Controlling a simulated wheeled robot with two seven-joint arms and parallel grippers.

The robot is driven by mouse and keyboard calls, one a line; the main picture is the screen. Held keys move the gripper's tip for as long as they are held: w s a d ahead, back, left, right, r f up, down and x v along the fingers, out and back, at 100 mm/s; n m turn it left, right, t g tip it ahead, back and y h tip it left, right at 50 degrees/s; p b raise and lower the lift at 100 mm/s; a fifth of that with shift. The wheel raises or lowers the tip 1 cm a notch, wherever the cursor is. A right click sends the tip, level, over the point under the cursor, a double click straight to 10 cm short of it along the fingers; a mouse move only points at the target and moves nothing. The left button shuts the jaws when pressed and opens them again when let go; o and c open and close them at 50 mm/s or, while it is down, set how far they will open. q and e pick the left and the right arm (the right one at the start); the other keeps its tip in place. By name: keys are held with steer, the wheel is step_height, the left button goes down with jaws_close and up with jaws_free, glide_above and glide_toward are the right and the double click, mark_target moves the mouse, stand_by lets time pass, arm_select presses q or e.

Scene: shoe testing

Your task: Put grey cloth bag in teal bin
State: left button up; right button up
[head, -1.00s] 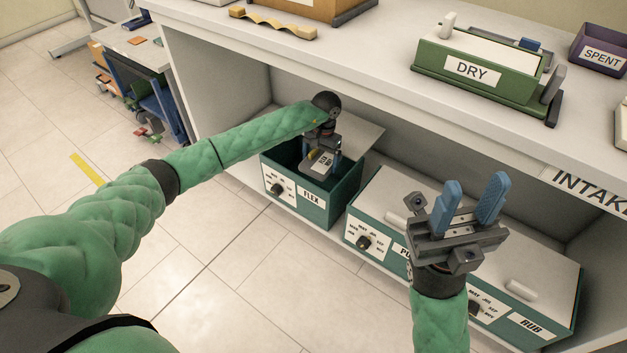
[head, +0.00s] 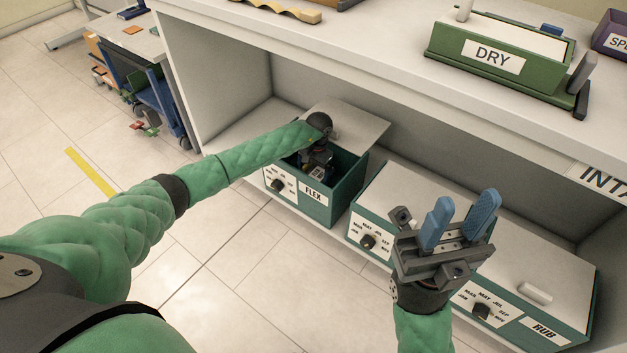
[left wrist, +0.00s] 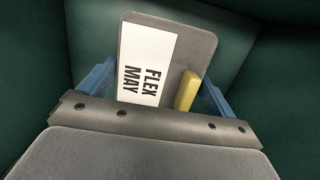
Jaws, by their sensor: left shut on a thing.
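The grey cloth bag (left wrist: 200,48) carries a white label reading FLEX MAY and a yellow piece; it fills the middle of the left wrist view. My left gripper (left wrist: 155,95) is shut on it, with a blue finger on each side. In the head view the left gripper (head: 316,173) is down inside the open teal bin (head: 348,183) marked FLEX, and most of the bag is hidden. Dark teal walls surround the bag in the left wrist view. I cannot tell whether the bag touches the floor. My right gripper (head: 463,208) is open and empty.
A pale lid (head: 355,123) lies back behind the FLEX bin. Closed bins, one marked RUB (head: 543,331), stand to its right on the same low shelf. The white counter (head: 370,50) overhangs them and bears a green DRY box (head: 497,55).

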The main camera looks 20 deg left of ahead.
mark_target(317, 169)
arm_select(q)
steer(key=shift+f+b, duration=0.5)
steer(key=shift+f, duration=1.3)
steer(key=shift+f, duration=0.1)
steer(key=o, duration=0.7)
steer(key=shift+o, duration=0.2)
steer(key=shift+r, duration=0.45)
steer(key=r+p, duration=0.1)
steer(key=r, duration=0.2)
steer(key=w+r+p, duration=0.1)
steer(key=r, duration=0.2)
steer(key=r+p, duration=0.1)
steer(key=r, duration=0.3)
steer(key=shift+w+d, duration=0.25)
steer(key=shift+d, duration=0.05)
steer(key=shift+r, duration=0.6)
steer(key=shift+w, duration=0.1)
